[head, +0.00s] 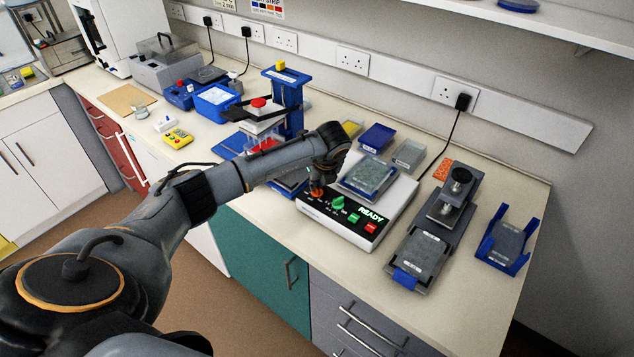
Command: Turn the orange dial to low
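The orange dial (317,192) is on the left end of the black front panel of a white device (345,232) on the bench. A green dial (338,203) sits to its right, beside a lit READY display (371,215). My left gripper (318,183) points down right at the orange dial, and its fingers appear to reach it. The fingers are small and dark here, so I cannot tell whether they grip the dial. The dial's pointer and setting marks are too small to read. My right gripper is not in view.
A plate (368,175) lies on top of the device. Green and red buttons (370,228) are on the panel's right. A blue stand (289,100) rises behind my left arm. A grey instrument (447,207) and a blue holder (506,240) stand to the right.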

